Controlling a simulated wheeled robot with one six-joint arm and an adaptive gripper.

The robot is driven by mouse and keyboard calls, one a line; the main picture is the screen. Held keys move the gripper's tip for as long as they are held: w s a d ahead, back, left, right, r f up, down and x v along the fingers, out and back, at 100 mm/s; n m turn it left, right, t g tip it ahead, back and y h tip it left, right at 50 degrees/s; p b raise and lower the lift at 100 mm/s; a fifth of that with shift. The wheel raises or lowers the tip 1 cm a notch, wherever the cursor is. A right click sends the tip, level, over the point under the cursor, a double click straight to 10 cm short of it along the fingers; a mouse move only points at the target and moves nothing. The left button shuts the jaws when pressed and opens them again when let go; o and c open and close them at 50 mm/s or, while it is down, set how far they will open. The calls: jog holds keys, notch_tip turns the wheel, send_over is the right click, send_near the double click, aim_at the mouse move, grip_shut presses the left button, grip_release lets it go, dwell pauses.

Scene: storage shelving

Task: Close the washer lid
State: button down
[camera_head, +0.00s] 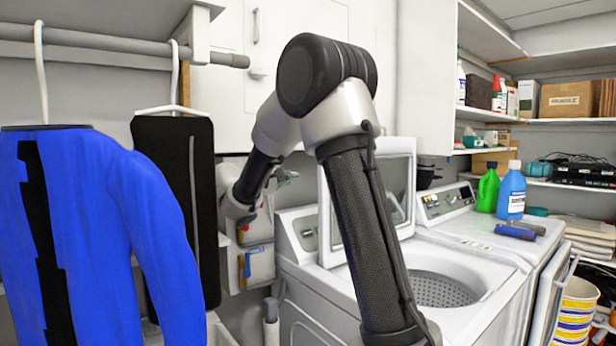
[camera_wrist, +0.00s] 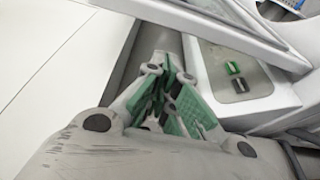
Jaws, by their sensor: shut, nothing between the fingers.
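The white washer (camera_head: 318,305) stands at centre right with its tub opening (camera_head: 445,290) uncovered. Its lid (camera_head: 400,195), a white frame around a window, stands open and roughly upright; my arm hides part of it. In the wrist view the lid's frame (camera_wrist: 225,28) slants across the upper right. The washer's control panel (camera_head: 305,232) is left of the lid, and its buttons show in the wrist view (camera_wrist: 236,77). My gripper (camera_head: 285,177) is left of the lid, above the panel. Its green-padded fingers (camera_wrist: 168,95) are shut and empty; I cannot tell if they touch the lid.
A second white machine (camera_head: 500,228) to the right carries a green bottle (camera_head: 488,190) and a blue bottle (camera_head: 511,192). A blue garment (camera_head: 110,220) and black garment (camera_head: 180,180) hang from a rail (camera_head: 90,40) at left.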

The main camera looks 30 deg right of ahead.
jog(key=w+d, duration=0.6)
jog(key=d, duration=0.3)
jog(key=shift+s+a+n+t, duration=0.15)
jog(key=shift+s, duration=0.8)
jog(key=shift+s+a+n+t, duration=0.1)
jog(key=shift+s+n+t, duration=0.05)
jog(key=shift+s, duration=0.75)
jog(key=shift+s, duration=0.1)
